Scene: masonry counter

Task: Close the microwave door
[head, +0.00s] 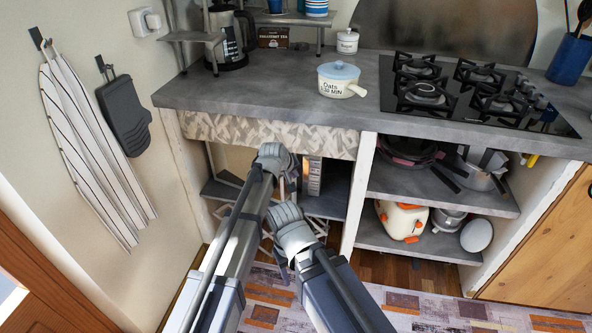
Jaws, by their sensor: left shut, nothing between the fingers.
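No microwave or microwave door can be made out clearly in the head view. A narrow upright silver and brown object (312,176) stands in the left under-counter space, partly hidden behind my grippers; I cannot tell what it is. My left gripper (285,184) is shut and empty, in front of this space just below the patterned panel and left of that object. My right gripper (284,268) is lower and nearer, pointing down; its fingers are mostly hidden by its own wrist, so its opening cannot be told.
The grey counter (270,98) carries a lidded pot (338,82), a black hob (470,105) and a coffee maker (228,42). Shelves to the right hold pans (410,152) and a white-orange appliance (400,220). Striped cloth (95,150) hangs on the left wall. A patterned rug (430,305) covers the floor.

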